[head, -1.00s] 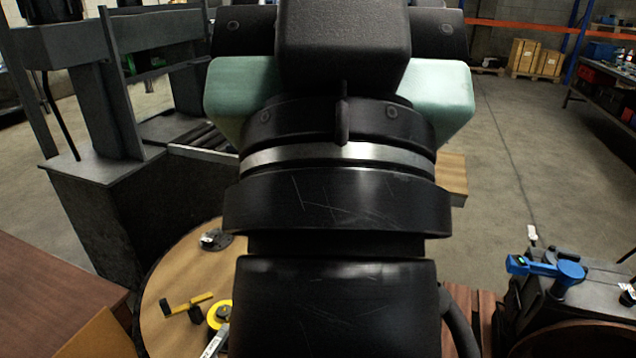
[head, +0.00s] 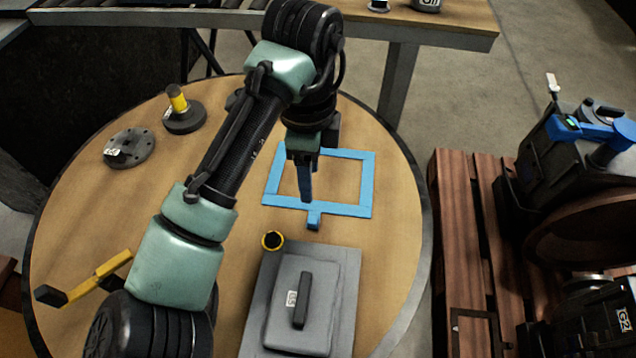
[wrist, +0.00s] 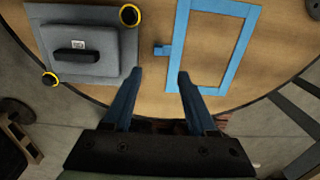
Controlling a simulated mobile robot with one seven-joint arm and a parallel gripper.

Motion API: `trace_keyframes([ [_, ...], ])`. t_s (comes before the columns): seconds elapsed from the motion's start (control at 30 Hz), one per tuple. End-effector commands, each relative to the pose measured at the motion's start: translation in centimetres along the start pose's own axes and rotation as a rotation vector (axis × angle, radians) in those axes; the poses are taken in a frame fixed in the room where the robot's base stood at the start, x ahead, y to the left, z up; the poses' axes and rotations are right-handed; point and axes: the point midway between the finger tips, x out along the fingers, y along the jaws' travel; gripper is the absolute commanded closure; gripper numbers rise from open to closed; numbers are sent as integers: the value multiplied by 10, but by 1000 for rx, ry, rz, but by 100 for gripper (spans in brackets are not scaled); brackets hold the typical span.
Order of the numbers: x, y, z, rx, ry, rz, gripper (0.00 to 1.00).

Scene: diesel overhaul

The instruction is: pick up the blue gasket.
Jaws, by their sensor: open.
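The blue gasket (head: 345,209) is a flat rectangular frame with a small tab on its near side. It lies on the round wooden table in the head view, and it also shows in the wrist view (wrist: 218,90). My gripper (head: 306,195) points down over the gasket's near left part in the head view. In the wrist view my gripper (wrist: 160,76) is open, with its two blue fingers apart and nothing between them. The tab points into the space just beyond the fingertips. I cannot tell the exact height of the fingers above the gasket.
A grey plate with a raised block and handle (head: 298,310) lies near the gasket, with a yellow-rimmed ring (head: 272,240) at its corner. A round flange (head: 130,148), a yellow-topped part (head: 180,108) and a yellow-handled tool (head: 95,278) are at left. A pallet (head: 460,215) stands right of the table.

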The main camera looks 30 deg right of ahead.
Motion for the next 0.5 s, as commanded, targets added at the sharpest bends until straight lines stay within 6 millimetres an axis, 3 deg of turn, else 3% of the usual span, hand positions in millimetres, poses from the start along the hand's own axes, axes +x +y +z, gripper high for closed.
trace_keyframes([
  [0.3, 62, 4, 0, 5, 2, 16, 43],
  [0.5, 76, 3, 0, 5, -1, 12, 43],
])
